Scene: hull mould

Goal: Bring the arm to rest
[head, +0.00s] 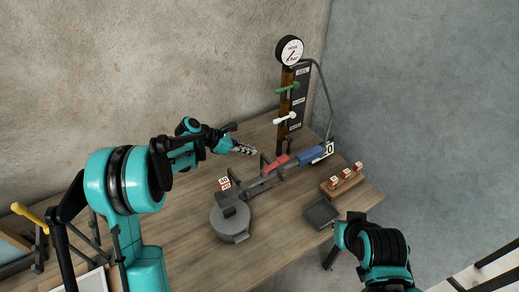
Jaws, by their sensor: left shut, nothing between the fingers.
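My left gripper (244,148) shows in the head view at the end of the teal left arm (125,180). It is shut and empty, held above the wooden table to the left of the red and blue handled parts. My right arm (375,250) comes in at the lower right, and its gripper cannot be made out there.
A wooden table (190,240) holds a round grey device (232,222), a red handle (276,162), a blue part (311,155), a dark tray (321,213) and a wooden block with red-marked cubes (343,182). A post carries a round gauge (289,51) at the back.

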